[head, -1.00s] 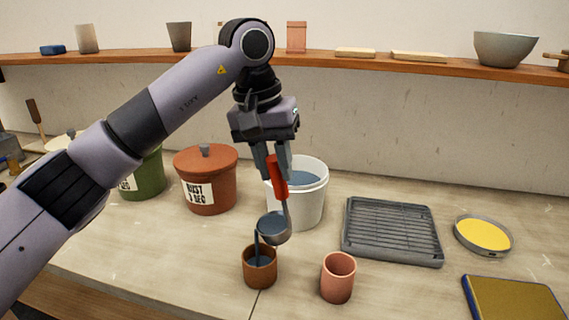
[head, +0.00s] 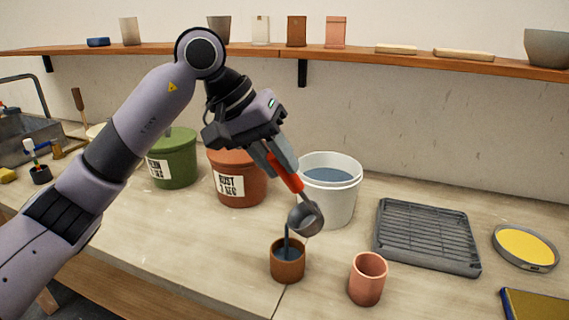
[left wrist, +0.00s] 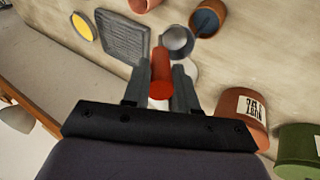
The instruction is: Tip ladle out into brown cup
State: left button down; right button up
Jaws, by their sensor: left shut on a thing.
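My left gripper (head: 279,168) is shut on the red handle of the ladle (head: 306,218). The ladle's grey bowl is tipped just above the brown cup (head: 288,265), apart from its rim. A thin dark blue-grey stream runs from the bowl down into the cup, which stands upright and shows dark liquid inside. In the left wrist view, the red handle (left wrist: 161,72) is between the fingers, with the ladle bowl (left wrist: 175,42) beyond it and the brown cup (left wrist: 213,14) beside the bowl. My right gripper is not in view.
A white bucket (head: 341,207) of blue-grey liquid stands behind the ladle. A pink cup (head: 367,280) stands close right of the brown cup. A rust-coloured lidded pot (head: 236,190) and a green one (head: 172,165) stand behind. A grey rack (head: 426,236) lies to the right.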

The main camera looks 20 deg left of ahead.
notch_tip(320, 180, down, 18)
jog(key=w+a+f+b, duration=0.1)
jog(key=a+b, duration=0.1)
jog(key=b, duration=1.9)
pick_arm(q)
jog(key=s+a+f+t+h+b, duration=0.5)
jog(key=a+f+h+b, duration=0.4)
jog(key=a+f+b, duration=0.1)
jog(key=shift+s+f+b, duration=0.25)
jog(key=shift+f+b, duration=0.15)
jog(key=shift+f, duration=0.2)
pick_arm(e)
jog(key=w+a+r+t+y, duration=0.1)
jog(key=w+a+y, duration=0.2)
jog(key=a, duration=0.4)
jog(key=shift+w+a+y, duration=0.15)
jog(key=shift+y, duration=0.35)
